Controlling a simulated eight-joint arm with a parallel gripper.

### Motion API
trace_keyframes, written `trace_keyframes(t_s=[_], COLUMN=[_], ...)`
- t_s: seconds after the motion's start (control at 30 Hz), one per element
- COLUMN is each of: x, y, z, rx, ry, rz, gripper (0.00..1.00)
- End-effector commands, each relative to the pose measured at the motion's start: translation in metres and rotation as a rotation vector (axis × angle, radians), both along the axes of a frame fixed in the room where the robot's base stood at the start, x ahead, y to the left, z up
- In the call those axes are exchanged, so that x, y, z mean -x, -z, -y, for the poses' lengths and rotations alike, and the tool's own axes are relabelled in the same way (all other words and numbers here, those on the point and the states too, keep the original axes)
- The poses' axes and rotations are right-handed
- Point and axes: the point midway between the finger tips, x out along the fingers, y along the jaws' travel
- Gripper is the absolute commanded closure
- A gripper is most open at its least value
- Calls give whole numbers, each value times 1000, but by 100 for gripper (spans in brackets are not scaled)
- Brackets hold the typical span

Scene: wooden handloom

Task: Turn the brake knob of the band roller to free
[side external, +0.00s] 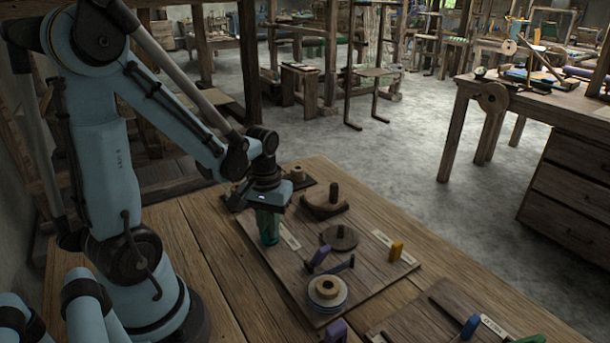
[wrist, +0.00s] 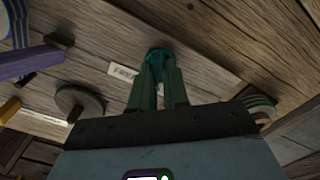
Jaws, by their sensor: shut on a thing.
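A teal knob (wrist: 158,54) stands on the wooden board, with a pale label (wrist: 123,73) beside it whose lettering I cannot read surely. My gripper (side external: 268,236) points down over the left part of the board. In the wrist view its two green fingers (wrist: 157,75) are closed around the teal knob. The fingers hide much of the knob, so its exact turn is unclear. The label also shows in the side view (side external: 290,237), just right of the fingers.
A second board (side external: 420,322) lies at the front right.

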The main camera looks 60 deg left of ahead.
Motion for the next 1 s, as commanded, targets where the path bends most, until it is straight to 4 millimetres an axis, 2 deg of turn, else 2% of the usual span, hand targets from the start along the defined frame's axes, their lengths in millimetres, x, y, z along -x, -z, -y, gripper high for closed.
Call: trace_keyframes(t_s=[0.37,1.0], x=[0,0], y=[0,0], z=[0,0], rx=[0,0], ry=[196,799], rz=[0,-1], gripper=[100,100])
